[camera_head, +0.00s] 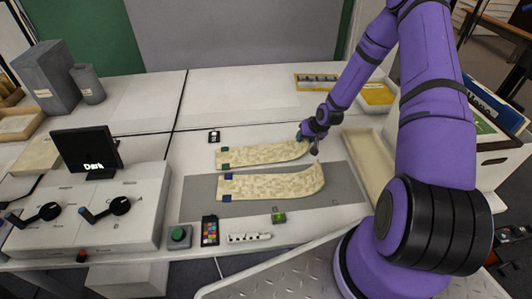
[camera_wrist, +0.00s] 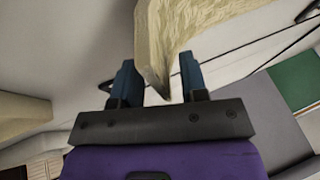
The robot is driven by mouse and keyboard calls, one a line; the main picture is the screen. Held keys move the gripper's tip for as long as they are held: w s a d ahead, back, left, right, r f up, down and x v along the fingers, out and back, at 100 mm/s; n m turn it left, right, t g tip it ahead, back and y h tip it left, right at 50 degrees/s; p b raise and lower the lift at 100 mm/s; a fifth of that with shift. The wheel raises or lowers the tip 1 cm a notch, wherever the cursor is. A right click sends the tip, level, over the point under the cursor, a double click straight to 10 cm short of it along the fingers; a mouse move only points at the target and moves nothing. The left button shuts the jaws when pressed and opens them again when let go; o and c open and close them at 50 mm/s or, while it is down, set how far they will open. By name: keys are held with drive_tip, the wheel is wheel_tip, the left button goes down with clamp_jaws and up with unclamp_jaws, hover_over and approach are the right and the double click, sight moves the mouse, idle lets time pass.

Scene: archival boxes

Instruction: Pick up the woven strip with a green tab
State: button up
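The woven strip with green tabs (camera_head: 258,154) is cream and mottled, and lies on the table behind a second strip. Its dark green tabs (camera_head: 224,167) are at its left end. Its right end curves up toward my gripper (camera_head: 303,136). The second woven strip (camera_head: 270,185) has blue tabs at its left end and lies on the grey mat. In the wrist view, my gripper (camera_wrist: 158,82) has its two blue fingers apart. A cream woven strip end (camera_wrist: 172,40) reaches between them, with gaps visible on both sides.
The grey mat (camera_head: 345,185) lies under the front strip. A green tin (camera_head: 278,217), a colour card (camera_head: 209,231) and a white scale bar (camera_head: 249,237) sit in front. A long tray (camera_head: 370,165) is at right. The table behind the strips is largely clear.

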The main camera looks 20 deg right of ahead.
drive_tip(key=shift+c, duration=0.2)
clamp_jaws()
